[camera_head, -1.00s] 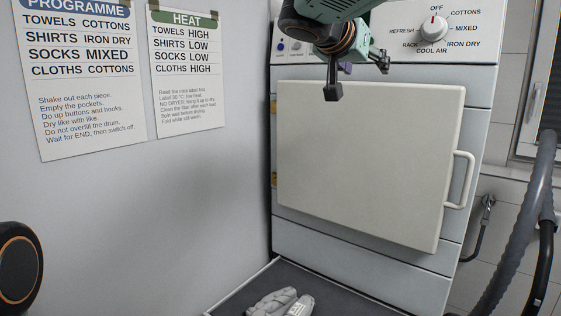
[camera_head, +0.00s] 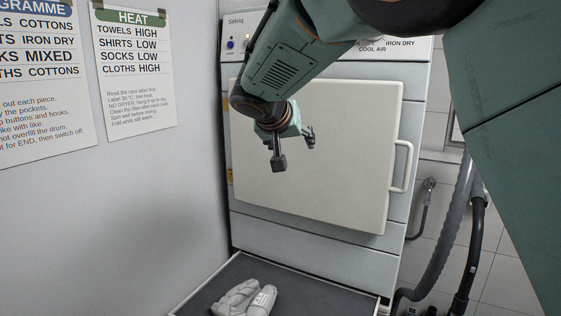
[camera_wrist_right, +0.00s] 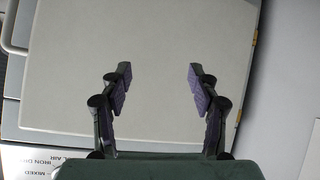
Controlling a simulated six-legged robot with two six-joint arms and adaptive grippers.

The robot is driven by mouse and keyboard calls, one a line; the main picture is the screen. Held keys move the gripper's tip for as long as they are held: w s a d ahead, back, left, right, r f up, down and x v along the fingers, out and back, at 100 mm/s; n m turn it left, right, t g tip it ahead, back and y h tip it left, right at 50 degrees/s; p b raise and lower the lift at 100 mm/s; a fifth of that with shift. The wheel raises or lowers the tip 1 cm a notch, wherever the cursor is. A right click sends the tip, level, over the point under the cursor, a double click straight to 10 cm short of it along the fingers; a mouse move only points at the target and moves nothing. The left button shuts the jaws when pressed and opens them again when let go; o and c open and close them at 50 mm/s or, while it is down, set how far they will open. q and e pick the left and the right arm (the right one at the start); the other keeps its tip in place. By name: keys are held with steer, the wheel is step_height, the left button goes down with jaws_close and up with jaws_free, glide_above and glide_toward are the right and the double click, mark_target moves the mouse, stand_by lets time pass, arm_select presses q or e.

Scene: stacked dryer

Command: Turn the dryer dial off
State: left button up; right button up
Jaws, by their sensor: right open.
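The dryer dial is hidden behind my right arm in the head view. Part of its panel (camera_head: 385,50) shows, with the labels IRON DRY and COOL AIR. My right gripper (camera_head: 294,154) is open and empty, in front of the upper part of the closed cream dryer door (camera_head: 320,195) and below the panel. In the right wrist view the gripper (camera_wrist_right: 160,80) has its fingers spread before the door (camera_wrist_right: 160,45). Upside-down labels on the panel (camera_wrist_right: 32,158) show at lower left; the dial is not visible there. My left gripper is not in view.
A door handle (camera_head: 402,166) sticks out at the door's right edge. A grey wall with two charts (camera_head: 135,70) stands to the left. Hoses (camera_head: 465,230) hang at right.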

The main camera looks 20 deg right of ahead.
steer(key=shift+n+y, duration=0.4)
steer(key=f, duration=0.2)
steer(key=a+f, duration=0.1)
steer(key=f, duration=0.1)
steer(key=shift+s, duration=0.3)
steer(key=shift+w+f+g, duration=0.15)
steer(key=shift+g, duration=0.15)
